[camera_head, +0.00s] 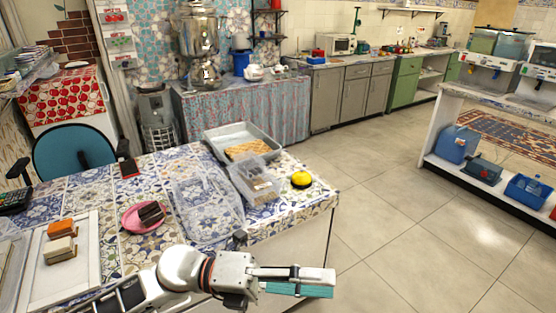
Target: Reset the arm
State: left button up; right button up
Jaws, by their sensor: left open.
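My left gripper (318,281) reaches in from the bottom left and points right, in front of the tiled table's front edge. It is open; its fingers lie close together in this view and I see no object held. The floor lies behind its fingertips. My right gripper is not in view. A silver samovar (200,46) stands on the cloth-covered counter at the back. A white teapot (254,72) stands to the right of it.
The tiled table (290,204) carries a metal tray (226,134), a clear container (255,182), a yellow round object (301,179) and a pink plate (133,219) with dark pieces. A blue chair (76,149) stands behind it. The floor (400,220) at right is clear.

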pick_arm(q)
jog(key=w+a+f+n+t+y, duration=0.3)
jog(key=w+a+f+n+t, duration=0.25)
jog(key=n+t, duration=0.55)
jog(key=w+a+f+n+t+y, duration=0.3)
jog(key=w+a+f+n+t, duration=0.4)
jog(key=n, duration=0.7)
jog(key=s+a+f+n+g+y, duration=0.2)
jog(key=s+a+f+n+y, duration=0.3)
jog(key=f, duration=0.6)
jog(key=s+a+f+n+g+y, duration=0.2)
jog(key=s+a+f+n+y, duration=0.3)
jog(key=f, duration=0.7)
jog(key=s+a+n, duration=0.2)
jog(key=s+a, duration=0.2)
jog(key=s, duration=0.1)
jog(key=shift+s+f+g, duration=0.25)
jog(key=shift+g, duration=0.05)
jog(key=shift+a, duration=0.1)
